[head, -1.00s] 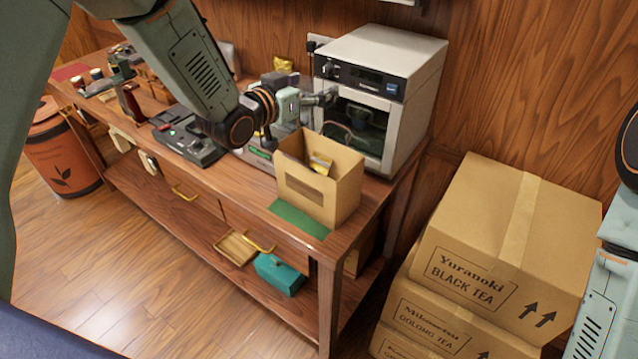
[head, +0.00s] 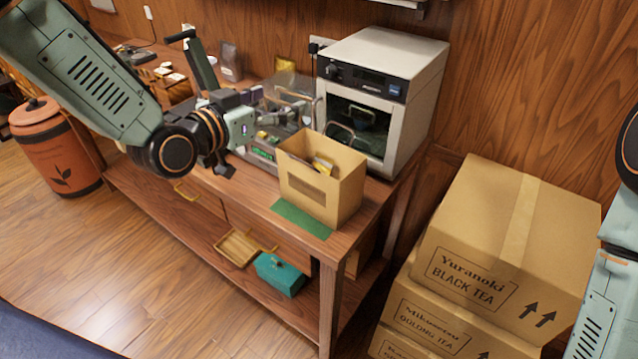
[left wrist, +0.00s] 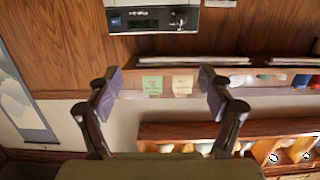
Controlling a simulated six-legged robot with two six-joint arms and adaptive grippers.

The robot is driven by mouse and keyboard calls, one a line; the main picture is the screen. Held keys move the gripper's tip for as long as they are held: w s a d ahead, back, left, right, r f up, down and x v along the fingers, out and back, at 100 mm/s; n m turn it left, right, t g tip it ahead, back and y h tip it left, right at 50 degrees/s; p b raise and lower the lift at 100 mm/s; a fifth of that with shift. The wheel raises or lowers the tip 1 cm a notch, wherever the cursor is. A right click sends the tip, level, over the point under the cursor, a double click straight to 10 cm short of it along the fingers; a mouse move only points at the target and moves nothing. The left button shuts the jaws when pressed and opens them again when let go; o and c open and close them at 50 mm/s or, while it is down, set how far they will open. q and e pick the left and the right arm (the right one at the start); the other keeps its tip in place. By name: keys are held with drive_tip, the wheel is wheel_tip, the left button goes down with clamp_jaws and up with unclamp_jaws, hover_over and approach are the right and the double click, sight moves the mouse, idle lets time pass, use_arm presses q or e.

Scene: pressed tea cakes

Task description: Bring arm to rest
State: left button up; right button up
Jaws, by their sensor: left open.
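My left arm comes in from the upper left in the head view. Its gripper (head: 287,110) is beside the oven's left front, above the back of the open carton. In the left wrist view the two fingers of this gripper (left wrist: 160,93) are spread wide with nothing between them. My right gripper is out of view; only part of my right arm shows at the right edge of the head view.
An open carton (head: 325,195) with packets inside stands on the wooden bench near a green mat (head: 300,219). A white oven (head: 385,95) stands behind it. Stacked tea boxes (head: 490,250) are at right, an orange bin (head: 60,150) at left.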

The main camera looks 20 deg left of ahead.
use_arm(q)
drive_tip(key=shift+d, duration=0.15)
drive_tip(key=shift+s, duration=0.1)
drive_tip(key=r+p+x, duration=0.1)
drive_tip(key=x, duration=1)
drive_tip(key=shift+w+r+p, duration=0.3)
drive_tip(key=shift+w+r, duration=0.1)
drive_tip(key=shift+r, duration=0.15)
idle(0.5)
